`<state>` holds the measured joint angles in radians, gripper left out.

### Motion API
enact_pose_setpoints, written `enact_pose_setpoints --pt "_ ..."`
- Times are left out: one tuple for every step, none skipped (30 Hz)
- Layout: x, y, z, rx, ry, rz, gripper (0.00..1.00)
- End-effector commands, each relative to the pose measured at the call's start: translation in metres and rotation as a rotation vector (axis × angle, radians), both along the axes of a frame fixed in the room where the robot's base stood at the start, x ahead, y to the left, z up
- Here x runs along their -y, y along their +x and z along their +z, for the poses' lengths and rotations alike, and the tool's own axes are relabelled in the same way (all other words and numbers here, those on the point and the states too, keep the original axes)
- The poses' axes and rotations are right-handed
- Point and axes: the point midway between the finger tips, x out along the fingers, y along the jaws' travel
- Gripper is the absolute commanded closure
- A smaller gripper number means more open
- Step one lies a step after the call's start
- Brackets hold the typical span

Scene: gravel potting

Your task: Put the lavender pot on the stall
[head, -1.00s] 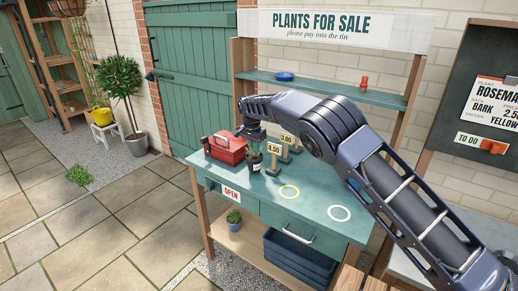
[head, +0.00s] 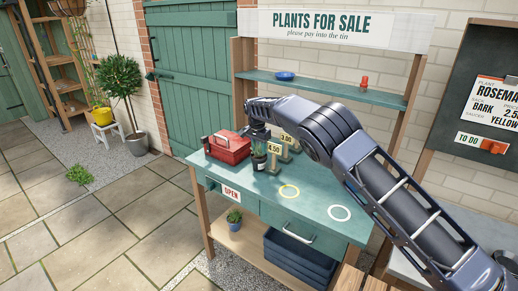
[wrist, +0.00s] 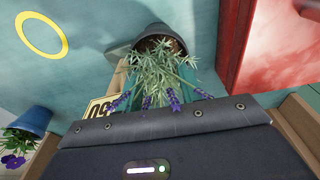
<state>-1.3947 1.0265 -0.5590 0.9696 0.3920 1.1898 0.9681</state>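The dark grey lavender pot (head: 259,166) stands upright on the green stall table (head: 240,189), just right of the red box. In the wrist view the pot (wrist: 155,34) shows from above, with grey-green leaves and purple flower tips reaching toward the camera. My gripper (head: 259,147) points down right over the pot, around the foliage. In the wrist view its fingers (wrist: 157,75) appear spread to either side of the plant, partly hidden by leaves. The pot seems to rest on the table, not clamped.
The red box (head: 228,148) stands close left of the pot. Price signs (head: 274,149) stand close right. A yellow ring (head: 289,191) and a white ring (head: 339,213) mark clear tabletop. A blue pot with purple flowers (wrist: 33,119) shows in the wrist view.

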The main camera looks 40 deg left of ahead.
Motion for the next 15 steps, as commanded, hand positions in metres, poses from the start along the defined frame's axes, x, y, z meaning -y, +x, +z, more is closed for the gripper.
enact_pose_setpoints --pt "0.000 0.000 0.000 0.000 0.000 0.000 0.62" --pt "0.000 0.000 0.000 0.000 0.000 0.000 0.62" --pt "0.000 0.000 0.000 0.000 0.000 0.000 0.62" --pt "0.000 0.000 0.000 0.000 0.000 0.000 0.62" --pt "0.000 0.000 0.001 0.000 0.000 0.000 0.62" --pt "0.000 0.000 0.002 0.000 0.000 0.000 0.62" --pt "0.000 0.000 0.004 0.000 0.000 0.000 0.62" --pt "0.000 -0.001 0.006 0.000 0.001 0.000 0.62" --pt "0.000 -0.001 0.010 0.000 0.001 0.000 0.62" --pt "0.000 -0.001 0.014 0.000 0.001 0.000 0.62" --pt "0.000 -0.002 0.018 0.000 0.001 0.000 0.62" --pt "0.000 -0.002 0.025 0.001 0.002 0.000 0.62" --pt "0.000 -0.003 0.030 0.001 0.002 0.000 0.62" --pt "0.000 -0.004 0.036 0.001 0.003 0.000 0.62" --pt "-0.001 -0.005 0.044 0.000 0.003 0.000 0.62"
